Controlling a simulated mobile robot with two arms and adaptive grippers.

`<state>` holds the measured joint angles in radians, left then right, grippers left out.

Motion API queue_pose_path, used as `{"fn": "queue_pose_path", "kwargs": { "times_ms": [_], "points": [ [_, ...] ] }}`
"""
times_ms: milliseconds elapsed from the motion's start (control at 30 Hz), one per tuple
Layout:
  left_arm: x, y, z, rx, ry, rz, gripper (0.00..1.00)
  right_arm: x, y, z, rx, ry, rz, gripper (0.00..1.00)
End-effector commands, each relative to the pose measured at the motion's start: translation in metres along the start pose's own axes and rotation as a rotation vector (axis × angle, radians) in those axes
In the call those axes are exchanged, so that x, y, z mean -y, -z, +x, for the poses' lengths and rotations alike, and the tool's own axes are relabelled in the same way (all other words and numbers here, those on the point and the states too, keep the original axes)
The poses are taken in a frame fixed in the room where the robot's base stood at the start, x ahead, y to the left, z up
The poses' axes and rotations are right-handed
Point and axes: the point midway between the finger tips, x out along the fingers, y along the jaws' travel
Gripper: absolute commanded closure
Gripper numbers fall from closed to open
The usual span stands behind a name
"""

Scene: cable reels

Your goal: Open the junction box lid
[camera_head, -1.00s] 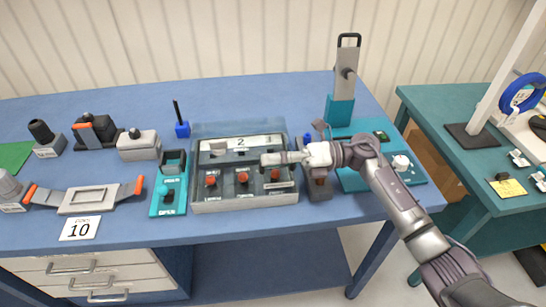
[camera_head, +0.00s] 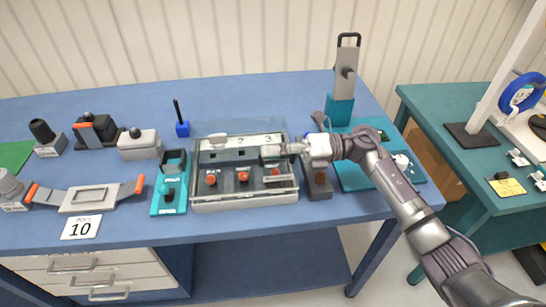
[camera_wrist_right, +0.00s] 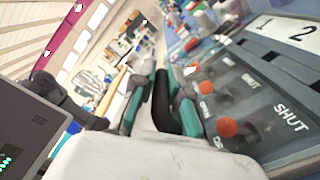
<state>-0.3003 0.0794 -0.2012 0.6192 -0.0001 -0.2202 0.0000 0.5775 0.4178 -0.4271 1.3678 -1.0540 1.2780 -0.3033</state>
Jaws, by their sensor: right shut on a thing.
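The junction box (camera_head: 246,204) is a grey case on the blue bench in the head view. My right gripper (camera_head: 284,150) is over the box's right rear part. In the right wrist view its teal-padded fingers are around a black bar (camera_wrist_right: 178,102), beside the box face with "SHUT" lettering. What the bar belongs to is unclear. My left gripper is out of view.
A teal switch unit (camera_head: 168,198) stands close to the box's left. A dark-grey block (camera_head: 318,182) and a teal base with an upright plate (camera_head: 346,85) stand at its right. A "10" card (camera_head: 81,228) lies at the front left. Bare bench lies behind the box.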

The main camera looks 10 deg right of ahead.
Motion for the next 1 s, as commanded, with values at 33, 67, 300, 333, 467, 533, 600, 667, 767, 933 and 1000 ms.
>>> {"fn": "queue_pose_path", "kwargs": {
  "times_ms": [33, 67, 300, 333, 467, 533, 600, 667, 767, 933, 1000],
  "points": [
    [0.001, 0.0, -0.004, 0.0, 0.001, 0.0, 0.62, -0.006, -0.009, 0.0, 0.001, 0.001, 0.024, 1.0],
    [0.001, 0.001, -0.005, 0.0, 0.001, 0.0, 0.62, -0.009, -0.013, -0.001, 0.001, 0.001, 0.042, 1.0],
    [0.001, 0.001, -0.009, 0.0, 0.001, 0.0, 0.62, -0.025, -0.052, -0.001, 0.002, 0.001, 0.221, 1.0],
    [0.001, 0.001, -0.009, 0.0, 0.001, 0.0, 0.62, -0.025, -0.057, -0.001, 0.002, 0.001, 0.245, 1.0],
    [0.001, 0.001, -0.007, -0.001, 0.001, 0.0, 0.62, -0.03, -0.078, 0.0, 0.002, 0.0, 0.338, 1.0],
    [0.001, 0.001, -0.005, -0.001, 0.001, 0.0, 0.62, -0.032, -0.088, 0.0, 0.003, -0.001, 0.381, 1.0],
    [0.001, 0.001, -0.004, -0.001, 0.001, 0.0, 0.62, -0.032, -0.097, 0.0, 0.003, -0.001, 0.42, 1.0],
    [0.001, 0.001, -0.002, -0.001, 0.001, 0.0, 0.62, -0.033, -0.103, -0.001, 0.004, -0.001, 0.45, 1.0],
    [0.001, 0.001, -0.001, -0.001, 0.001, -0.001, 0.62, -0.034, -0.112, 0.0, 0.003, -0.001, 0.489, 1.0],
    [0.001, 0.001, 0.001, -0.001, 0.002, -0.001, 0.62, -0.034, -0.12, 0.0, 0.003, -0.001, 0.528, 1.0],
    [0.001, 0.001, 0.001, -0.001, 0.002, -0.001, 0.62, -0.034, -0.122, 0.0, 0.003, -0.001, 0.536, 1.0]
  ]
}}
